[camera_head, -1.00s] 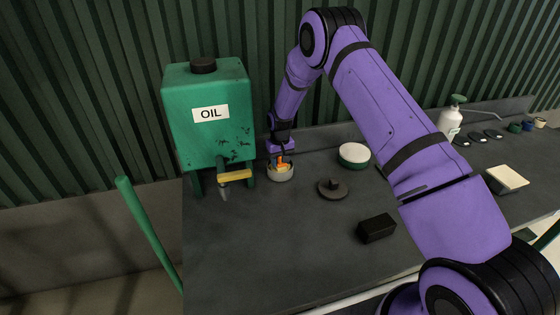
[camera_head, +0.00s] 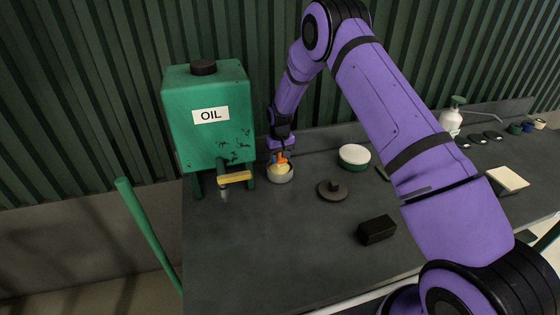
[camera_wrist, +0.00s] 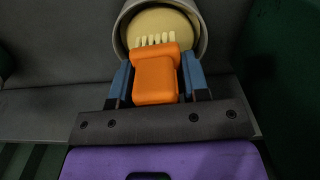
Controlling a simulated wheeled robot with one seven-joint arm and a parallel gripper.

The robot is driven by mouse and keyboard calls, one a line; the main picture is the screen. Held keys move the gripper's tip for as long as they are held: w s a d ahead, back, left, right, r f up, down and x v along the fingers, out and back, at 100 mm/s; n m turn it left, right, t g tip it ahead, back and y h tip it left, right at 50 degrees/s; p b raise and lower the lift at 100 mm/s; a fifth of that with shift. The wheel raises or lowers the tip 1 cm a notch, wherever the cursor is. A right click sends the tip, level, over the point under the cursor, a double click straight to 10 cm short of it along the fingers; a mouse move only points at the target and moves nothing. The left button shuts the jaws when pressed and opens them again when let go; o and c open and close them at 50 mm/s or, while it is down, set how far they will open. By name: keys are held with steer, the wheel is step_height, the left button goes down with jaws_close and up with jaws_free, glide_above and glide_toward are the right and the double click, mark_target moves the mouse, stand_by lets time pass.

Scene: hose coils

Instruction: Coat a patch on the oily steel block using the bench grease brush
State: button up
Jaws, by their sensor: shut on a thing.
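My gripper (camera_head: 280,151) is at the back of the bench, shut on the orange grease brush (camera_head: 283,157). In the wrist view the brush's orange handle (camera_wrist: 155,80) sits between the two blue fingers, with its pale bristles pointing at the yellowish grease. The grease fills a grey round pot (camera_head: 280,176); the bristle tips show against it, and I cannot tell how deep they are. A dark block (camera_head: 376,229), probably the steel block, lies toward the front of the bench, apart from my gripper.
A green oil tank (camera_head: 210,115) with a yellow-handled tap stands left of the pot. A dark round lid (camera_head: 332,190) lies right of the pot, and a white-topped tin (camera_head: 354,157) stands behind it. A pump bottle (camera_head: 451,121) and a pale pad (camera_head: 507,179) are farther right. The front left bench is clear.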

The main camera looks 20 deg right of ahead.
steer(key=shift+r, duration=2.15)
